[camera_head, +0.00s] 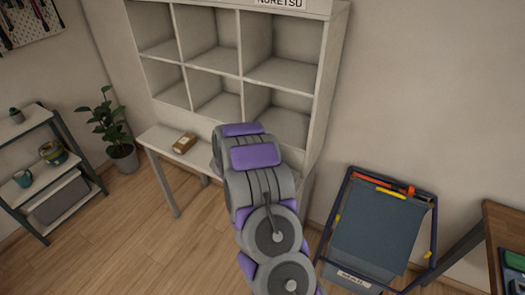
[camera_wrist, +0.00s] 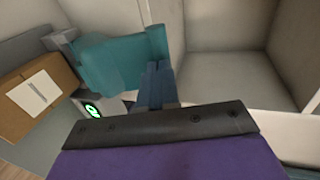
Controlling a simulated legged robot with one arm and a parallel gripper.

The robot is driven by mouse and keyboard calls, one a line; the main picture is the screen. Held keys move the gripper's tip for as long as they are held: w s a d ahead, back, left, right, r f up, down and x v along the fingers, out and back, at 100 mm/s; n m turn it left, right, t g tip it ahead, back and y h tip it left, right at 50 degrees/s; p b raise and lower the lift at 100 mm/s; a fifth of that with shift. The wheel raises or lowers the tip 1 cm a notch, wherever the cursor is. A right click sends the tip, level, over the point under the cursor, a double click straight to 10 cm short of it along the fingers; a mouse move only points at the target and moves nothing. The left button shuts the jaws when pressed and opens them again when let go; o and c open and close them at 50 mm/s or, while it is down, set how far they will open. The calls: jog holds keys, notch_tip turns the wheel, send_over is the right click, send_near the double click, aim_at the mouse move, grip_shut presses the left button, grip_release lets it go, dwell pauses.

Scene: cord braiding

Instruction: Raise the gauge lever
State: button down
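In the wrist view, a teal block-like bar (camera_wrist: 120,60), which may be the gauge lever, runs from a grey piece at its left to just beside my fingertips. A small gauge (camera_wrist: 93,110) with a lit green mark shows below it, partly covered by my gripper. My gripper (camera_wrist: 157,75) shows two blue fingers close together, with nothing visible between them. They overlap the right part of the teal bar in the picture; I cannot tell whether they touch it. In the head view, my own arm hides the gripper, the gauge and the bar.
A white cubby shelf (camera_head: 240,77) with empty compartments stands over a narrow desk (camera_head: 160,138). A brown box (camera_head: 184,143) lies on the desk and shows left of the gauge in the wrist view (camera_wrist: 40,97). A potted plant (camera_head: 108,125) and side rack (camera_head: 45,200) stand left.

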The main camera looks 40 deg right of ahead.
jog(key=shift+w+d+r+g+y+p, duration=0.15)
jog(key=shift+d+r+y+p, duration=0.15)
jog(key=shift+d+p, duration=0.3)
jog(key=shift+w+d+r+g+y+p, duration=0.2)
jog(key=shift+d+y+p, duration=0.2)
jog(key=shift+p, duration=0.25)
jog(key=p, duration=0.2)
jog(key=w+r+y+p, duration=0.1)
jog(key=shift+d+p, duration=0.2)
jog(key=shift+p, duration=0.15)
jog(key=shift+d+f+p, duration=0.15)
jog(key=shift+f+p, duration=0.05)
jog(key=shift+p, duration=0.15)
jog(key=shift+w+d+f+g+p, duration=0.15)
jog(key=shift+d+p, duration=0.1)
jog(key=shift+d, duration=0.3)
jog(key=shift+w+d+f+g+p, duration=0.1)
jog(key=shift+d+p, duration=0.15)
jog(key=shift+d, duration=0.3)
jog(key=shift+r, duration=0.1)
